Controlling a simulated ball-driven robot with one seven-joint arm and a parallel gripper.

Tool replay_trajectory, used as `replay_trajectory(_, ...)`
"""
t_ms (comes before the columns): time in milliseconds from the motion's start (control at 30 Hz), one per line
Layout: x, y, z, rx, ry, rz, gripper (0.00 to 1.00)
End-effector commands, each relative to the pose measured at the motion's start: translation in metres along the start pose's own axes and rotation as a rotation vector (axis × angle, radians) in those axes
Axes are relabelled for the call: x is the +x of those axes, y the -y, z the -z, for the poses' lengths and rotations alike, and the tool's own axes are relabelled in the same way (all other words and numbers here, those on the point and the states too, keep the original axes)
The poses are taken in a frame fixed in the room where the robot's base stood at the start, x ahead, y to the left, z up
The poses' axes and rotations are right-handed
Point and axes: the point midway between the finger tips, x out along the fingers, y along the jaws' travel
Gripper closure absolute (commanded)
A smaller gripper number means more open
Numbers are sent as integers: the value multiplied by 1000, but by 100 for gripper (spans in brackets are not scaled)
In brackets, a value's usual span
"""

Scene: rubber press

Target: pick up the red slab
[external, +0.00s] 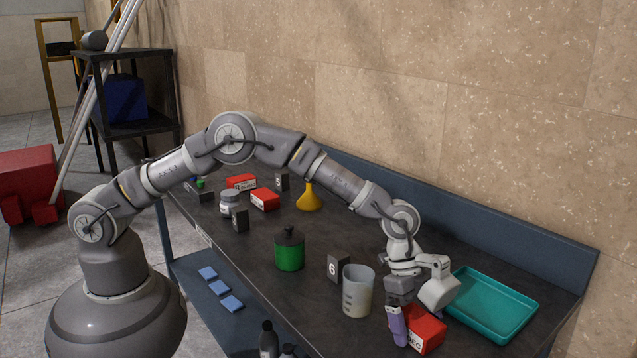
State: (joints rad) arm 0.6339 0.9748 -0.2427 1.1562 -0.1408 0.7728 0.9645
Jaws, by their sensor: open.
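A red slab (428,333) with a white label and dark letters lies on the dark bench top near its front right. My gripper (407,320) points down right at this slab. One purple finger shows in front of the slab's left end; the other finger is hidden. The jaws are open. I cannot tell whether the fingers touch the slab or are around it. Two more red blocks, one (241,182) farther back and one (265,199) nearer, lie toward the bench's far left end.
A teal tray (530,306) lies just right of my gripper. A translucent beaker (357,301) and a dark block marked 6 (338,266) stand to the left. A green jar (289,250) and a yellow funnel (309,199) stand farther left. A raised blue edge (480,215) runs along the wall.

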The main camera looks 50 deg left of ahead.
Motion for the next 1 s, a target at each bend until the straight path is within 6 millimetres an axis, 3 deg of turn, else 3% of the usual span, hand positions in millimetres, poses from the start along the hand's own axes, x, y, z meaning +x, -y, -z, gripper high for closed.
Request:
replay_trajectory(600,4,0,-2,-1,0,0,4)
replay_trajectory(667,4,0,-2,-1,0,0,16)
replay_trajectory(900,4,0,-2,-1,0,0,71)
replay_trajectory(1000,4,0,-2,0,-1,1,74)
